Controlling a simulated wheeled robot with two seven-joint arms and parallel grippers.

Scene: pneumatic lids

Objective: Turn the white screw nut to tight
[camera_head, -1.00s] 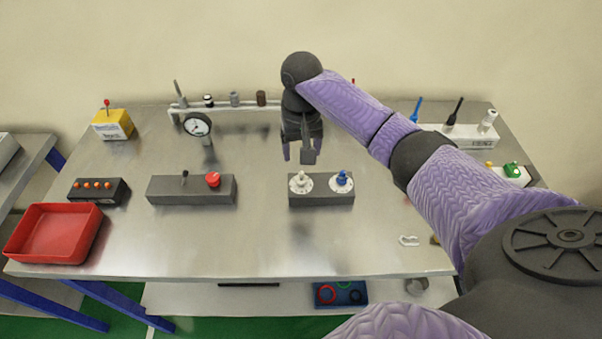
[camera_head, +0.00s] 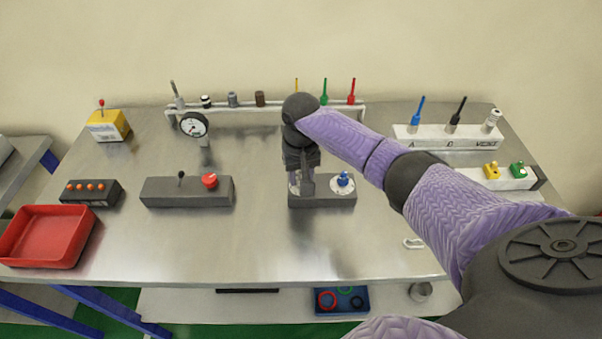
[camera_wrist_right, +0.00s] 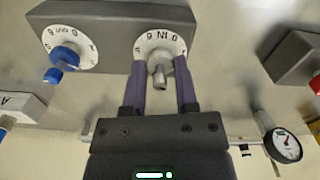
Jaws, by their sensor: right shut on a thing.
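The white screw nut (camera_wrist_right: 160,70) sits on a white numbered dial (camera_wrist_right: 153,44) on a grey box (camera_head: 322,200). In the right wrist view, the two fingers of my right gripper (camera_wrist_right: 160,82) are on either side of the nut, shut on it. In the head view my right gripper (camera_head: 301,187) points down over the left dial and hides most of the nut. A blue knob (camera_head: 344,179) stands on the second dial, to the right; it also shows in the right wrist view (camera_wrist_right: 64,58). My left gripper is not in view.
A grey box with a red button (camera_head: 209,180) stands to the left, with a pressure gauge (camera_head: 193,125) behind it. A white rack (camera_head: 446,138) stands at the back right, a red tray (camera_head: 47,262) at the front left. The front middle of the table is clear.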

